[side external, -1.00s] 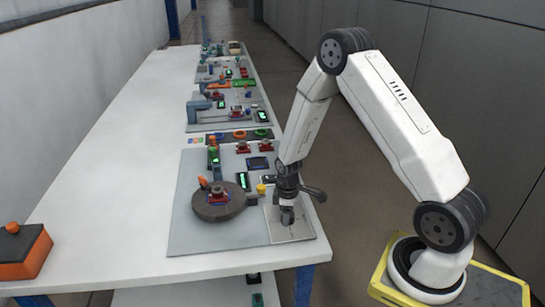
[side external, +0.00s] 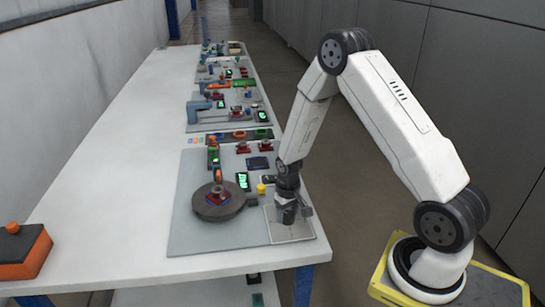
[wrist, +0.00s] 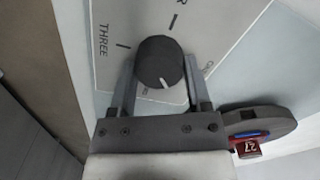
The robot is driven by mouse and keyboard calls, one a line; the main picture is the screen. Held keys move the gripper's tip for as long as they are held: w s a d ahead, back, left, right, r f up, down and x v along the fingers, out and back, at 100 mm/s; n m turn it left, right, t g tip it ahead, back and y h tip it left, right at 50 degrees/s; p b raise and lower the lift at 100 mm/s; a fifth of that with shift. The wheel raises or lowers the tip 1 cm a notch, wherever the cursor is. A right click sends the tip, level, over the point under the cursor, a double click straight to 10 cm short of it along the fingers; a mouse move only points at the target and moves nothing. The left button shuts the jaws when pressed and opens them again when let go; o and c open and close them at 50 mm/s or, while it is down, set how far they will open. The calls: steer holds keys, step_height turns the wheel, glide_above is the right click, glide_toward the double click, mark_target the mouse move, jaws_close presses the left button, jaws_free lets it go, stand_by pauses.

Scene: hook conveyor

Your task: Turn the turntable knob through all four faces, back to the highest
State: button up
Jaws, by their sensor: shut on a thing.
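In the wrist view a round dark knob (wrist: 158,58) with a white pointer line sits on a grey label plate (wrist: 100,18). My gripper (wrist: 160,72) is shut on the knob, one finger on each side. The pointer faces the bottom of the picture, towards the gripper body. "THREE" is readable at left; other labels are partly cut off or hidden by the fingers. In the side view my gripper (side external: 289,213) stands over the plate (side external: 290,235) and hides most of the knob. The dark round turntable (side external: 213,213) is left of it, bearing a red and blue part (side external: 217,198).
The turntable's edge shows close to the gripper in the wrist view (wrist: 265,115), with a red block marked 27 (wrist: 250,147). A small green-lit display (side external: 242,181) and a yellow button (side external: 261,189) stand behind. An orange and black box (side external: 22,252) is far left.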

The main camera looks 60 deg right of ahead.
mark_target(288, 213)
steer(key=m, duration=0.3)
steer(key=shift+d+m, duration=0.1)
steer(key=shift+m, duration=0.3)
steer(key=m, duration=0.4)
steer(key=shift+d, duration=0.1)
steer(key=o, duration=1.3)
steer(key=shift+r, duration=0.15)
steer(key=shift+r, duration=3.75)
